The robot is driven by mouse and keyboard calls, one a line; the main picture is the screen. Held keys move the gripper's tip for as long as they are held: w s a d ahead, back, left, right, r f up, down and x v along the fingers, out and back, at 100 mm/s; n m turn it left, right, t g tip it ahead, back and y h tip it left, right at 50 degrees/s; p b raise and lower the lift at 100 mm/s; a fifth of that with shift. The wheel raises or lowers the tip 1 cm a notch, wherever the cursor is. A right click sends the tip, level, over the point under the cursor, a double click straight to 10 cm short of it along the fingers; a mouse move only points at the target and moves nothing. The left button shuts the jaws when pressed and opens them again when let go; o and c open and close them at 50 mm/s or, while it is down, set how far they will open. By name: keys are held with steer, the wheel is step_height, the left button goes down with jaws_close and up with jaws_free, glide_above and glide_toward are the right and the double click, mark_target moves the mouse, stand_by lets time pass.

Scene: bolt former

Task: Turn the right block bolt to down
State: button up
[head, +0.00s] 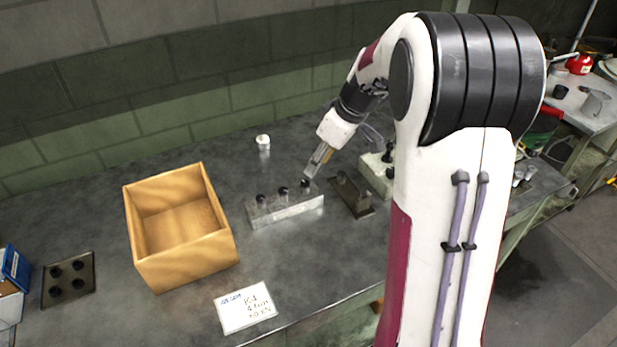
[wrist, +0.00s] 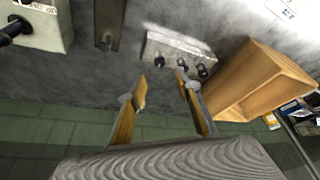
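A pale metal block (head: 284,207) stands on the bench with several dark-headed bolts in a row along it. The right block bolt (head: 305,185) is at the block's right end in the head view; the wrist view shows it at the left end (wrist: 160,62). My gripper (head: 311,172) is just above that bolt in the head view, fingers pointing down and tilted. In the wrist view my gripper (wrist: 161,76) has its two tan-padded fingers apart and nothing between the pads. The bolt shows beyond the gap, and I cannot tell whether a fingertip touches it.
An open wooden box (head: 150,245) stands left of the block. A dark fixture (head: 352,195) and a pale block with a black knob (head: 376,174) are to its right. A small white-topped part (head: 263,142) stands behind. A white card (head: 245,308) lies in front.

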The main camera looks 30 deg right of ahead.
mark_target(305, 183)
steer(key=shift+x, duration=3.9)
steer(key=shift+c, duration=0.3)
jaws_close()
